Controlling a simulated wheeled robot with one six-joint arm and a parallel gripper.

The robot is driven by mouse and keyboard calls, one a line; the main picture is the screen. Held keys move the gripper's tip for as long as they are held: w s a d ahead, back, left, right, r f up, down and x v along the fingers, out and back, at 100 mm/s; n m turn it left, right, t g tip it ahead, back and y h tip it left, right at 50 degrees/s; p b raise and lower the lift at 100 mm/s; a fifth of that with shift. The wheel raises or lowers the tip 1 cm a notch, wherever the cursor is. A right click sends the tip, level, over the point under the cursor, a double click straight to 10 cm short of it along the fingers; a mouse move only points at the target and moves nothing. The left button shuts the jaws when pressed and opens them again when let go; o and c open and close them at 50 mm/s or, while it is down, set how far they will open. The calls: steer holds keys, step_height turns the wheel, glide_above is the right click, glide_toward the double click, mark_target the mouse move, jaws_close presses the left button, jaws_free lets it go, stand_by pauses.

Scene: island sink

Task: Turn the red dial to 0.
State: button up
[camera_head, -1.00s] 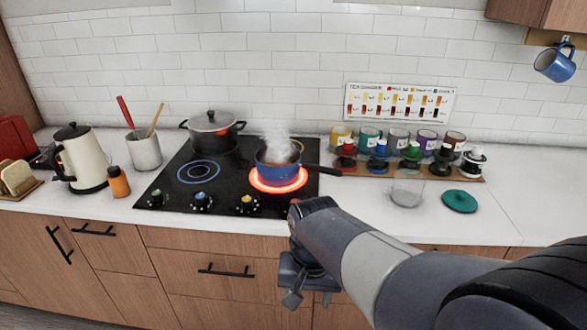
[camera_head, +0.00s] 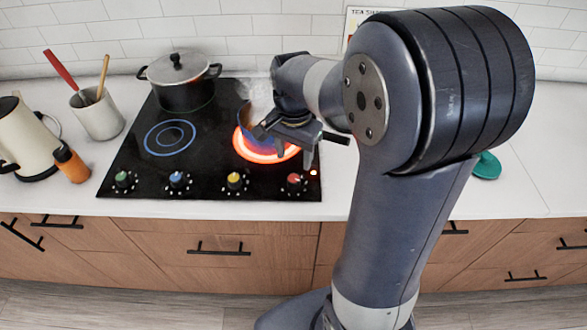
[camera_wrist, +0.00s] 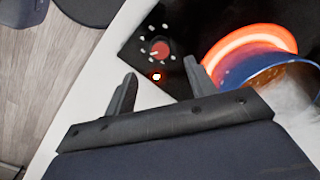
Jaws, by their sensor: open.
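The red dial (camera_head: 296,180) is the rightmost knob on the front edge of the black cooktop (camera_head: 140,180), with a lit red indicator beside it. In the wrist view the red dial (camera_wrist: 160,49) lies beyond the fingertips, ringed by pale marks; its setting is too small to read. My gripper (camera_head: 287,147) is open and empty above the cooktop, just behind the dial and not touching it. Its two fingers also show in the wrist view (camera_wrist: 160,76). The burner (camera_head: 262,150) behind the dial glows orange-red.
A steaming blue pot (camera_wrist: 262,72) sits on the glowing burner, mostly hidden by my gripper in the head view. A black lidded pot (camera_head: 182,92) stands at the back left. Green, blue and yellow dials (camera_head: 234,182) line the front edge to the left.

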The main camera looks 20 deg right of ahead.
mark_target(294, 178)
step_height(294, 178, down, 8)
steer(key=shift+r, duration=0.1)
steer(key=shift+c, duration=0.2)
steer(key=c, duration=0.9)
steer(key=shift+c, duration=0.2)
